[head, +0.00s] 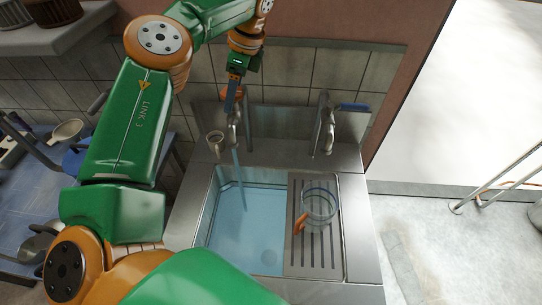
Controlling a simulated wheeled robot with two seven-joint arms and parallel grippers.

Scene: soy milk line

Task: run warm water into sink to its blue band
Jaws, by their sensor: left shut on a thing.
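The steel sink (205,225) stands below a tiled wall and holds clear bluish water (250,225). A dark blue line (255,185) shows along the basin's back wall near the water's edge; I cannot tell exactly how the level sits against it. The left tap (234,136) runs a stream (239,178) into the basin. My left gripper (232,98) reaches down from above and is shut on the left tap's orange lever (238,94); the fingers partly hide it. The right tap (327,130) has a blue lever (353,107) and shows no stream. My right gripper is not in view.
A clear jug (319,207) with a blue rim and orange handle stands on the ribbed drainboard (315,258) right of the basin. A small beige cup-like piece (215,141) is left of the running tap. A blue table (60,190) with utensils is at left.

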